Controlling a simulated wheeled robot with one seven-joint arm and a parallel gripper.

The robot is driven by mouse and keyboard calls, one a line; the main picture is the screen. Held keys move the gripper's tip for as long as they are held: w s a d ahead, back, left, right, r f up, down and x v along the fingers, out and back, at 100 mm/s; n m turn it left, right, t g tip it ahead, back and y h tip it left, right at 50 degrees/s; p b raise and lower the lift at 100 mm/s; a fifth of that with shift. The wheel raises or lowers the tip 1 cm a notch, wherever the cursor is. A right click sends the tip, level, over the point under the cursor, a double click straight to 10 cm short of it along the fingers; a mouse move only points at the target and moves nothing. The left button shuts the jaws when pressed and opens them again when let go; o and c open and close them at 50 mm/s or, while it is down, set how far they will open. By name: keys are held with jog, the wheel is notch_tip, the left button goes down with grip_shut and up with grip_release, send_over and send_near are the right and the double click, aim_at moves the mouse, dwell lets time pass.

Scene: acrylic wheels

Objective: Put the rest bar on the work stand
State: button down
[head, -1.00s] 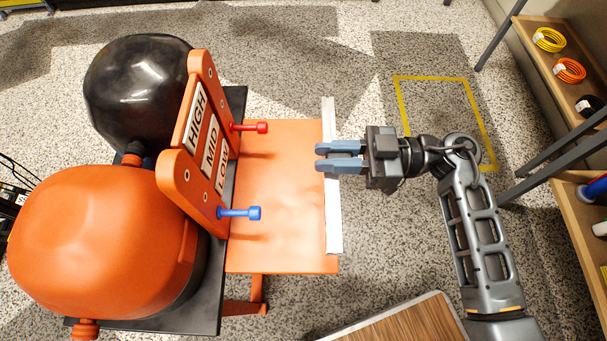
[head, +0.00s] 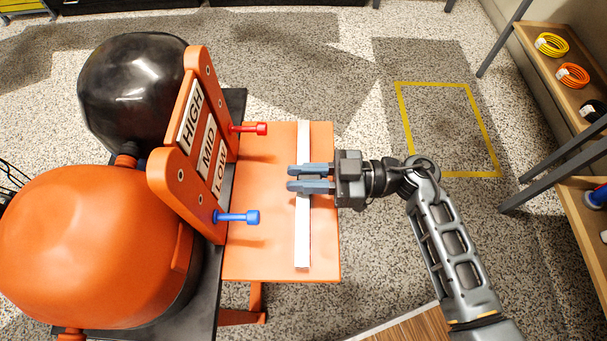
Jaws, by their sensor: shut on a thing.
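The rest bar is a long white bar (head: 302,242) that runs up and down the picture in the head view. It appears over the orange table of the work stand (head: 263,256), right of the middle of that table. My gripper (head: 292,178) reaches in from the right and is shut on the bar near its middle, with its blue-grey fingers pointing left. I cannot tell whether the bar touches the table. The stand has an orange upright with HIGH, MID and LOW labels (head: 208,155). A red peg (head: 250,128) and a blue peg (head: 238,217) stick out from it toward the bar.
A black dome (head: 135,90) and a large orange housing (head: 95,255) stand left of the upright. A shelf (head: 548,75) with coloured coils is at the right. A yellow outline (head: 447,84) marks clear floor. A wooden top (head: 415,328) is at the bottom.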

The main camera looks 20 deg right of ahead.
jog(key=shift+f, duration=0.1)
jog(key=c, duration=1)
grip_release()
jog(key=shift+s+d, duration=0.1)
jog(key=shift+d, duration=0.2)
jog(key=v, duration=1.1)
jog(key=shift+d+p, duration=0.2)
jog(key=shift+p, duration=0.15)
jog(key=shift+s, duration=0.1)
